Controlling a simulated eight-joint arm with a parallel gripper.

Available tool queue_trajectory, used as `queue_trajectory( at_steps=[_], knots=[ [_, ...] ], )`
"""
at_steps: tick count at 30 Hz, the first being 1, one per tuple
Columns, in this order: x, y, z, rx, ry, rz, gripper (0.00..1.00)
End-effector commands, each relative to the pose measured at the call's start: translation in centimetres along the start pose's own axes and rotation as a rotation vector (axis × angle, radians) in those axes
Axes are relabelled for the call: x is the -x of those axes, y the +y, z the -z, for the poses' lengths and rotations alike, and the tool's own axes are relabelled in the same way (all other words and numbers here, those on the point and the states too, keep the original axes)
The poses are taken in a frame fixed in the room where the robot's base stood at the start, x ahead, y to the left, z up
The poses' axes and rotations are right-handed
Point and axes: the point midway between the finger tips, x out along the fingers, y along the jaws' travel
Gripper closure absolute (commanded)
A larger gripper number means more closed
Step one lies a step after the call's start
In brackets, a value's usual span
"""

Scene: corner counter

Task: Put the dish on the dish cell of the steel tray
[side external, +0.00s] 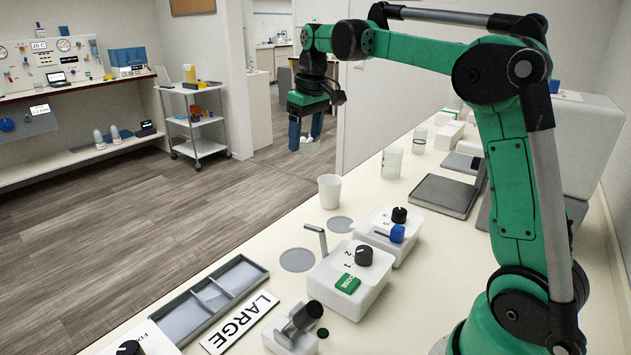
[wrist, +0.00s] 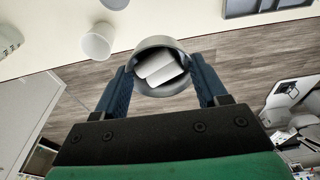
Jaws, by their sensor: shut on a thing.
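In the side external view my gripper (side external: 305,136) hangs high, fingers down, past the counter's far edge. The dish is hard to make out there. In the wrist view, wood floor shows below it. The steel tray (side external: 263,270) lies on the counter at the front left, divided into shallow cells that look empty. Part of the tray (wrist: 228,12) shows at the top right of the wrist view.
A white cup (side external: 330,192) stands near the counter edge, between my gripper and several white devices with knobs (side external: 350,283). A "LARGE" sign (side external: 240,322) lies beside the tray. Glass beakers (side external: 391,163) and a dark flat plate (side external: 443,196) are farther back.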

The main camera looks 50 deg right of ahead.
Motion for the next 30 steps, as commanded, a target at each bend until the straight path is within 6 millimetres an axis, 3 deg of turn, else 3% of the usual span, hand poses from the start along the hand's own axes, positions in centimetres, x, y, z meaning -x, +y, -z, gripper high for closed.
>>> queue_trajectory(
  at_steps=[1,6,9,12,16,19,30],
  knots=[
    [0.0,-2.7,0.7,0.105,0.0,0.016,0.98],
    [0.0,-10.7,1.8,0.446,0.001,0.065,0.98],
    [0.1,-14.2,1.8,0.596,0.002,0.088,0.98],
    [0.2,-16.4,1.6,0.692,0.003,0.102,0.98],
    [-0.5,-17.6,1.4,0.743,0.004,0.109,0.98],
    [-2.2,-17.6,1.1,0.747,0.004,0.11,0.98],
    [-11.5,-17.6,-0.3,0.743,0.004,0.109,0.98]
  ],
)
